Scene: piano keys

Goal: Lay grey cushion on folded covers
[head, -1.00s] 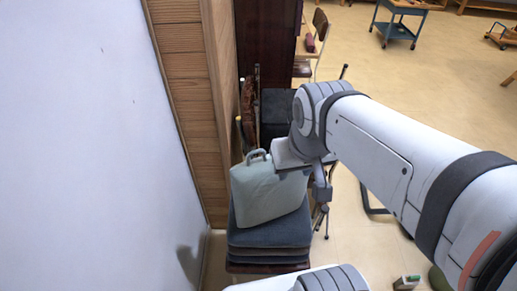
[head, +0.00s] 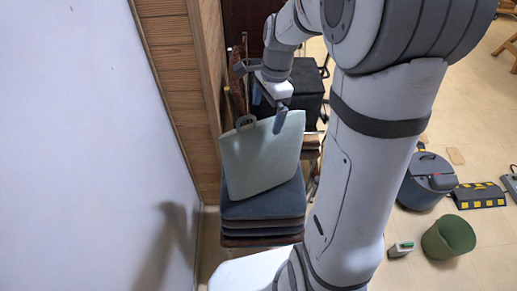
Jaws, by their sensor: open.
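A pale grey-green cushion (head: 262,160) with a small dark loop handle on its top edge stands tilted on a stack of dark blue-grey folded covers (head: 262,208). Its lower edge rests on the top of the stack. My gripper (head: 268,108) is open at the cushion's upper edge. One dark finger shows in front of the cushion's upper part; the other is mostly hidden, so I cannot tell whether they touch it. My arm hides the area right of the stack.
A white wall (head: 75,150) and wood panelling (head: 170,75) bound the left. A dark box-like seat (head: 300,90) stands behind the cushion.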

